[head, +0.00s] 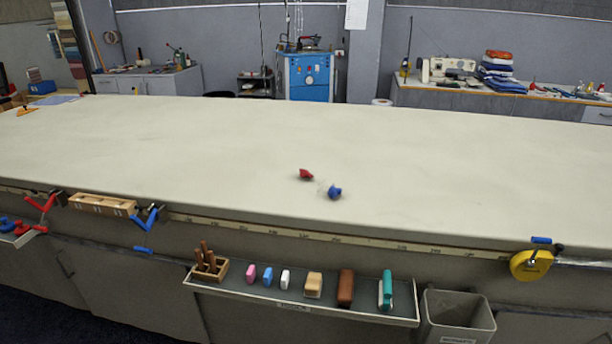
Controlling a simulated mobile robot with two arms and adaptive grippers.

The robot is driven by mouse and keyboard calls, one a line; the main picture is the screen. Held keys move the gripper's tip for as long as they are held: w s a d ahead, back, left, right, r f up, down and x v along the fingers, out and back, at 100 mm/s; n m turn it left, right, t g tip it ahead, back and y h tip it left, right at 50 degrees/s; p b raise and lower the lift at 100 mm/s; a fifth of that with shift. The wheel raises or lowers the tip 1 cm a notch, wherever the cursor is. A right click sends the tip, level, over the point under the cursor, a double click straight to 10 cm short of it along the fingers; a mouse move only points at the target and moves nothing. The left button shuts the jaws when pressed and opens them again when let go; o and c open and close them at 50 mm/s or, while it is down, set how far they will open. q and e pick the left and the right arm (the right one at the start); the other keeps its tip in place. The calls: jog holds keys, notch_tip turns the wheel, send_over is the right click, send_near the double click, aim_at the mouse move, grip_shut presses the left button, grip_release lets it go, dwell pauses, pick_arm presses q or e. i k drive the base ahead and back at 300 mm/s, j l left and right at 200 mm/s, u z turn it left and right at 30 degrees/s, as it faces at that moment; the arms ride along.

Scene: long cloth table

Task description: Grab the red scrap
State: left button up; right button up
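A small crumpled red scrap (306,174) lies on the pale cloth table (200,140), a little right of the picture's middle. A small blue scrap (335,192) lies just in front and to the right of it. Something faint and pale, too small to make out, lies between the two. Neither of my grippers shows in the head view.
A shelf (330,312) with several small tools hangs along the table's front, beside a grey bin (458,318). A wooden block (102,204), clamps and a yellow tape measure (531,264) are at the front edge. The tabletop around the scraps is clear.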

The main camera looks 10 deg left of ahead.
aim_at(303, 172)
jog(key=i+l, duration=0.4)
jog(key=i+l+u, duration=0.1)
jog(key=i+l, duration=0.25)
jog(key=l, duration=0.2)
